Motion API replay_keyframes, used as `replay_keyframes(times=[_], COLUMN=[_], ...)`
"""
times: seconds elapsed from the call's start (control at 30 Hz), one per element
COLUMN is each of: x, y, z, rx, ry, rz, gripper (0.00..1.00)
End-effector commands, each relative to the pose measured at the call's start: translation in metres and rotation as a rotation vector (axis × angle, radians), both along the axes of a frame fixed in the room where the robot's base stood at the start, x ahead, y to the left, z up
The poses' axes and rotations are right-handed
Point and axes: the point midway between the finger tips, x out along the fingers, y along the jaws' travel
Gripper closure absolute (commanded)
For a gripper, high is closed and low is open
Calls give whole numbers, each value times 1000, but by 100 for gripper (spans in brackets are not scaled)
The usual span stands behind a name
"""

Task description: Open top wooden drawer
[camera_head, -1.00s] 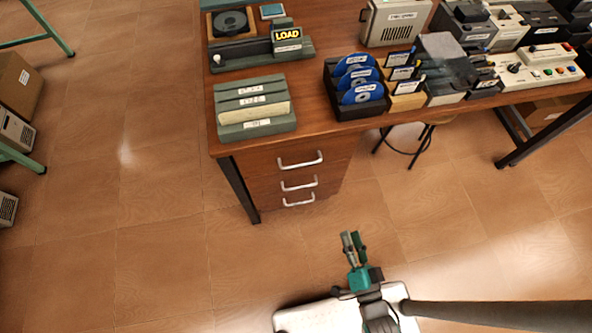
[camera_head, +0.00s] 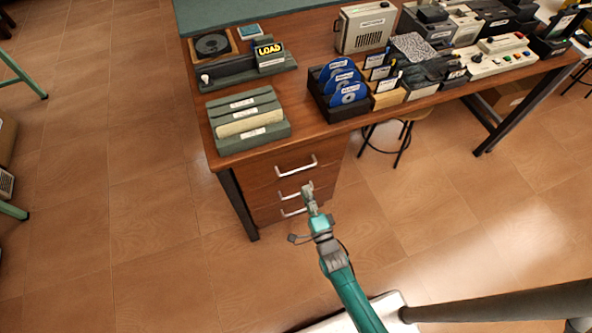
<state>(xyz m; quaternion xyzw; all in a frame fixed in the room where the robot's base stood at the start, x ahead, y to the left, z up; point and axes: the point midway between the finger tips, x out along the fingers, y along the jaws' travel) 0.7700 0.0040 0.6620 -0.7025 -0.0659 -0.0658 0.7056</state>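The top wooden drawer (camera_head: 263,173) is at the upper part of the desk's drawer stack and looks closed. Its silver bar handle (camera_head: 297,168) shows clearly. The middle drawer (camera_head: 262,197) and bottom drawer (camera_head: 268,215) below it also look closed. My gripper (camera_head: 307,190) is in front of the stack, overlapping the right end of the middle handle in the picture, below and right of the top handle. I cannot tell whether it touches anything. Its fingers are small here, and their gap is not clear.
The wooden desk top (camera_head: 318,141) carries a green slotted rack (camera_head: 247,122), a rack of blue discs (camera_head: 342,84) and several devices. A dark desk leg (camera_head: 237,205) stands left of the drawers. A stool (camera_head: 401,132) is under the desk. The floor in front is free.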

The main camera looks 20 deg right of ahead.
Motion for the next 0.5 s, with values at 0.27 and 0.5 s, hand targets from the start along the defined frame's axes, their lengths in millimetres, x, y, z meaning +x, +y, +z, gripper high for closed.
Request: replay_keyframes(times=[0.27, 0.5], x=[50, 79], y=[0, 0], z=[10, 15], rx=[-2, -2], ry=[-2, -1], rz=[0, 0], gripper=[63, 63])
